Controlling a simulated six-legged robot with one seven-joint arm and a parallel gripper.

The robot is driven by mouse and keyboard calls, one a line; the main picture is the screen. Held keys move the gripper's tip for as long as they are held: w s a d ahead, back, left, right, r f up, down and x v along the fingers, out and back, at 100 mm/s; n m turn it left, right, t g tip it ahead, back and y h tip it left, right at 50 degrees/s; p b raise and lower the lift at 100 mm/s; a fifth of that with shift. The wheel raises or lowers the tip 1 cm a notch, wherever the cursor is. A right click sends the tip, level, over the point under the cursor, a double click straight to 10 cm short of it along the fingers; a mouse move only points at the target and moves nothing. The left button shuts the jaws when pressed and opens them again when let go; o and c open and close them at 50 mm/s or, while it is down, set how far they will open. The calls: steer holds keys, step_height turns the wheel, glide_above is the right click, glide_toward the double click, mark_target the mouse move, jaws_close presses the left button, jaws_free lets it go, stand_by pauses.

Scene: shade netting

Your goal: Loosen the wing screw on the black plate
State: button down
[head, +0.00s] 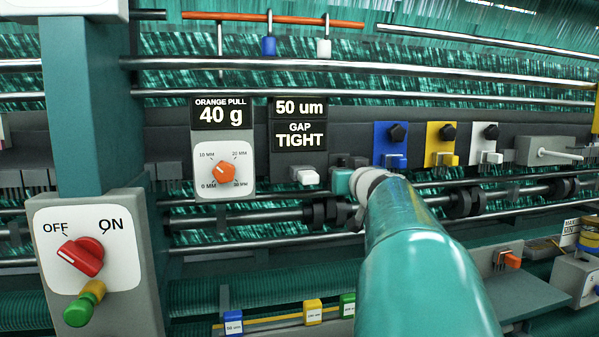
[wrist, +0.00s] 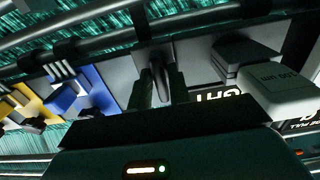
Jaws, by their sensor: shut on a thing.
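The black plate (wrist: 196,56) shows in the wrist view as a dark upright surface past my fingertips, beside the blue plate. A thin grey upright piece, which looks like the wing screw (wrist: 156,64), stands between my two dark fingers. My gripper (wrist: 161,88) is shut on it. In the head view my gripper (head: 346,172) reaches the rail just left of the blue plate (head: 388,140). There my wrist and arm hide the screw and much of what is around it. How far the screw is turned cannot be told.
Yellow (head: 441,138) and white (head: 486,140) plates with black knobs stand to the right. A white block (head: 307,175) and a sign reading 50 um, GAP TIGHT (head: 299,124) are to the left. A dial (head: 222,173) and a red switch (head: 81,256) stand further left. Metal rods run above.

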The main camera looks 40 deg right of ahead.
steer(key=shift+n, duration=0.4)
steer(key=c, duration=1.3)
jaws_free()
steer(key=shift+w+d, duration=0.1)
steer(key=v, duration=0.5)
steer(key=shift+o, duration=0.2)
steer(key=o, duration=0.5)
steer(key=shift+s, duration=0.2)
